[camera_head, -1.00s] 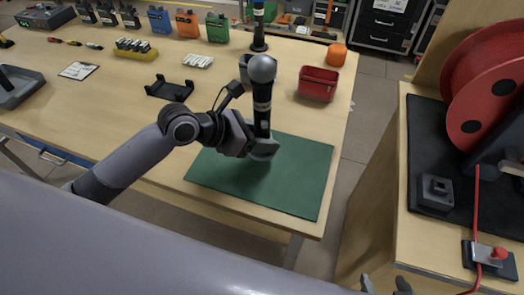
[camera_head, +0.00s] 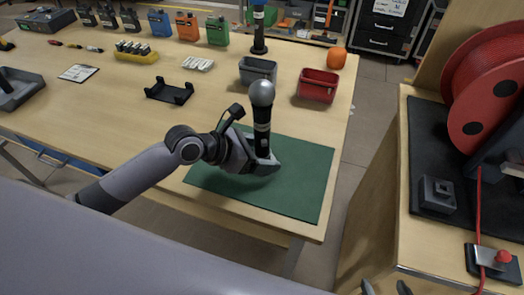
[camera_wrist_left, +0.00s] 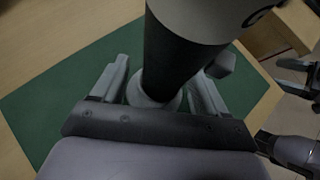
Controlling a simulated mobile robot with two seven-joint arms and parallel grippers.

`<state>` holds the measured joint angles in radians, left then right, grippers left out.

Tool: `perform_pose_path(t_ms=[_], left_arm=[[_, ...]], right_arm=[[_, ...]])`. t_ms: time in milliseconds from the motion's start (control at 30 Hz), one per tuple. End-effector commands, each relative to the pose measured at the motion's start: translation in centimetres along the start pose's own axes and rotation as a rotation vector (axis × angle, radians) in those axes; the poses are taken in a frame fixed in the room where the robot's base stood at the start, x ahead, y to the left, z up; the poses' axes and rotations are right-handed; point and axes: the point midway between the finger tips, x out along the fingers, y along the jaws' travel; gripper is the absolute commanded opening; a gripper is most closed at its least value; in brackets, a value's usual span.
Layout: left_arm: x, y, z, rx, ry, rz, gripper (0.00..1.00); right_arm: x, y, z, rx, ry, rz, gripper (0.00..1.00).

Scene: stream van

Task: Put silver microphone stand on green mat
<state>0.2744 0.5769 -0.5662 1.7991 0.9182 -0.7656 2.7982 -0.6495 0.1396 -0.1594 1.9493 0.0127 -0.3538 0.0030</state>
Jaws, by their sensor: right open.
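The silver microphone stand (camera_head: 262,122), with a silver ball head and a dark shaft with pale bands, stands upright over the green mat (camera_head: 305,185). It also shows in the left wrist view (camera_wrist_left: 170,62), between the fingers of my left gripper (camera_wrist_left: 165,75). In the head view my left gripper (camera_head: 255,160) is at the stand's lower part. A narrow gap shows beside the shaft, so I cannot tell how firmly it is gripped. The gripper hides the stand's foot, so contact with the mat is unclear. My right gripper (camera_head: 385,288) is open at the bottom edge.
A grey bin (camera_head: 258,71) and a red bin (camera_head: 318,86) stand behind the mat. A black bracket (camera_head: 169,91) lies to the left. Another microphone stand with a blue band (camera_head: 259,35) is at the back. A red cable reel (camera_head: 485,85) is on the right bench.

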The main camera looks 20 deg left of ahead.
Motion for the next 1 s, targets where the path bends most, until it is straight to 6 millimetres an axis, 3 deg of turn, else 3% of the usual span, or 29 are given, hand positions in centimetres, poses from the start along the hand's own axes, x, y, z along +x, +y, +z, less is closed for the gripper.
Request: perform_pose_path(t_ms=[333, 733, 1000], left_arm=[[-1.0, 0.0, 0.2, 0.0, 0.001, 0.001, 0.74], [-9.0, 0.0, 0.2, 0.002, 0.004, 0.0, 0.74], [-11.9, 0.0, 0.2, 0.001, 0.001, 0.0, 0.74]], right_arm=[[0.0, 0.0, -0.1, 0.0, 0.0, 0.0, 0.76], [-0.6, 0.0, -0.8, 0.0, 0.0, 0.0, 0.76], [-0.7, 0.0, -0.9, 0.0, 0.0, 0.0, 0.76]])
